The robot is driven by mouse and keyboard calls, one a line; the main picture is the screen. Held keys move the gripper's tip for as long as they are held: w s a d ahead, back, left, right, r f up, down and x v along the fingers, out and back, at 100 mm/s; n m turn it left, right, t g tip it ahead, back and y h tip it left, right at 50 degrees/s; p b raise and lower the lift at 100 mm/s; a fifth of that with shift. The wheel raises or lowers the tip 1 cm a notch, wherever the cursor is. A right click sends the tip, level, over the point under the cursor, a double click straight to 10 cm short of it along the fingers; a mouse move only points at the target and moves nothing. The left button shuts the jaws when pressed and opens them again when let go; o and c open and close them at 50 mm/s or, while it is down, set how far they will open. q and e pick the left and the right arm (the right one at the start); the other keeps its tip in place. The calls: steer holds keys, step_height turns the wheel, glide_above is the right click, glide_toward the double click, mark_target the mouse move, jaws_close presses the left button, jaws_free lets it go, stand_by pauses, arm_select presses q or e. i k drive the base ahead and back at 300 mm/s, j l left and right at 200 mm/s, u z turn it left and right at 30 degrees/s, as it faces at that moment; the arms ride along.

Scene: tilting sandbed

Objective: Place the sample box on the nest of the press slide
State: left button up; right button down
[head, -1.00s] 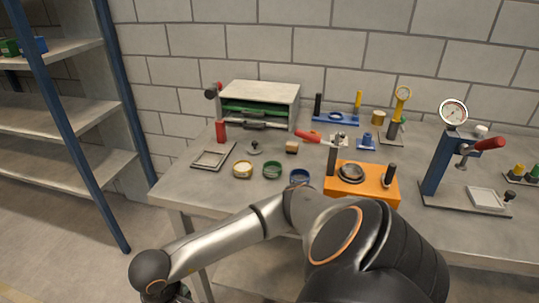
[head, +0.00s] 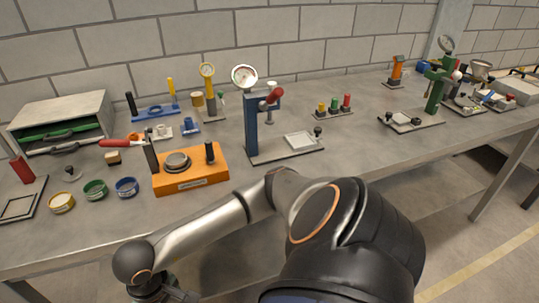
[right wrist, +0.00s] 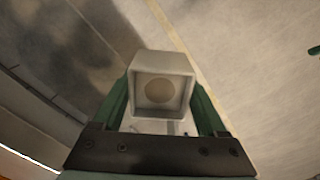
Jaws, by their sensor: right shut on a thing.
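The sample box (right wrist: 160,88) is a small pale grey box with a round recess in the face turned to the right wrist camera. My right gripper (right wrist: 163,110) is shut on it, with one green-padded finger on each side. In the head view my right gripper (head: 168,292) is at the bottom left, in front of the bench, mostly cut off by the frame; the box cannot be made out there. The blue press (head: 252,125) stands mid-bench with a gauge and red handle. Its slide has a pale square nest (head: 302,141), which looks empty, beside a black knob. My left gripper is out of view.
An orange block (head: 190,180) with a grey disc stands left of the press, near several small round pots. A green press (head: 437,95) with a similar plate stands further right.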

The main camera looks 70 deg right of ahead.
mark_target(301, 140)
steer(key=z, duration=1.3)
